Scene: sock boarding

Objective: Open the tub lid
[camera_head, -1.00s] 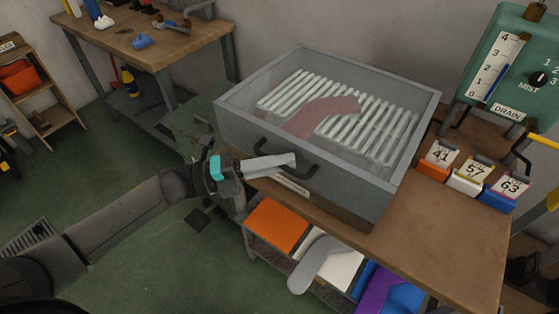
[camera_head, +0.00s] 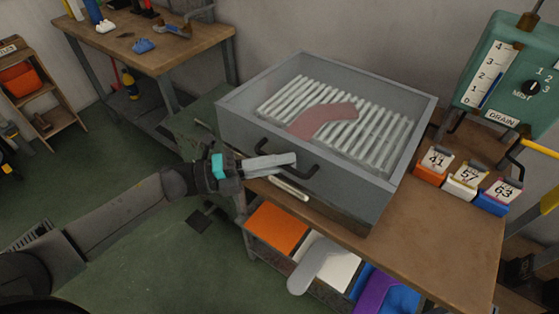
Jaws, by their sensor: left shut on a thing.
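The grey tub (camera_head: 235,128) stands on the wooden bench, with a clear top that looks closed over it. A reddish sock (camera_head: 325,117) lies on the white slatted rack (camera_head: 285,100) inside. A dark bar handle (camera_head: 312,171) is on the tub's front face. My left gripper (camera_head: 292,160) reaches in from the left, with its pale fingers shut at the handle's middle. The fingers hide part of the handle. My right gripper is not in view.
Numbered orange, white and blue blocks (camera_head: 466,180) stand on the bench right of the tub. A green drain box (camera_head: 505,75) is behind them. Coloured bins (camera_head: 278,226) and a grey foot-shaped board (camera_head: 318,262) sit below the bench front. Green floor lies open at left.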

